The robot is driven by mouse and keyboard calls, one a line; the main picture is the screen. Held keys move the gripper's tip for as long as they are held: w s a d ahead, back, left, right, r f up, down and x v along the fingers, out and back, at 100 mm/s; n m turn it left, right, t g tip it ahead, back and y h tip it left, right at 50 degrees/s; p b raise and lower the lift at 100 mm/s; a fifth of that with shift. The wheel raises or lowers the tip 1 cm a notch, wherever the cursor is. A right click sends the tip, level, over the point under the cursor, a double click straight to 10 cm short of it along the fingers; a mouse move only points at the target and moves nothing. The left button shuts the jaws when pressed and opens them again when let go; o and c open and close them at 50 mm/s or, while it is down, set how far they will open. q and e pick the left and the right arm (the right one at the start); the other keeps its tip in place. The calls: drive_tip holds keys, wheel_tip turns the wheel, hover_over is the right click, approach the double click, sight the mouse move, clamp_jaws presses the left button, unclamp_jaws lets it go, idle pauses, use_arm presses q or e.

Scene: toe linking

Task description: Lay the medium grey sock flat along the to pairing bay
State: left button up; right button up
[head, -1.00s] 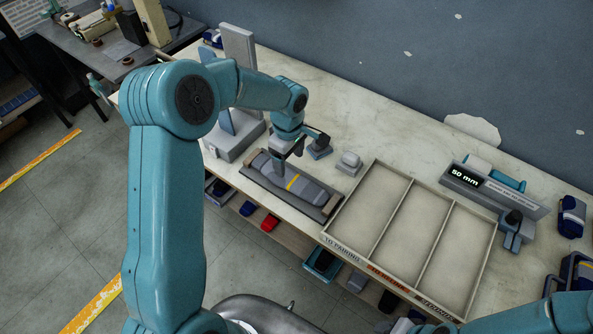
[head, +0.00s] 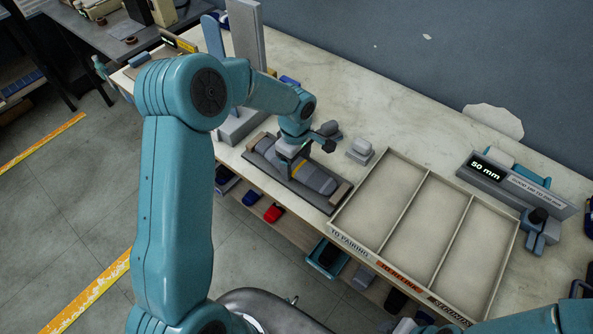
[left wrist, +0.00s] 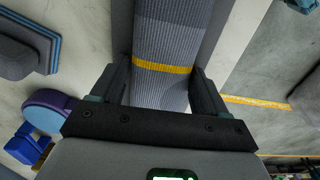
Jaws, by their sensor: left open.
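The medium grey sock (head: 316,179), ribbed with a yellow band, lies lengthwise on a dark padded board (head: 331,206) left of the divided tray. It fills the upper middle of the left wrist view (left wrist: 172,30). My left gripper (head: 290,157) is low over the sock near its yellow band. In the left wrist view its open fingers (left wrist: 158,85) stand on either side of the sock; contact cannot be told. The to pairing bay (head: 380,198) is the tray's leftmost compartment, bare inside. My right gripper is not in view.
The tray's other two bays (head: 425,225) are empty. A small grey block (head: 360,150) stands behind the tray's left end. A 50 mm display (head: 487,171) stands right of it. A tall grey upright (head: 245,50) stands behind the board.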

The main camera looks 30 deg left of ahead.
sight(296, 163)
use_arm(q)
drive_tip(key=c, duration=1)
drive_tip(key=shift+r+p, duration=1.35)
drive_tip(key=shift+r, duration=1.2)
drive_tip(key=shift+f, duration=0.1)
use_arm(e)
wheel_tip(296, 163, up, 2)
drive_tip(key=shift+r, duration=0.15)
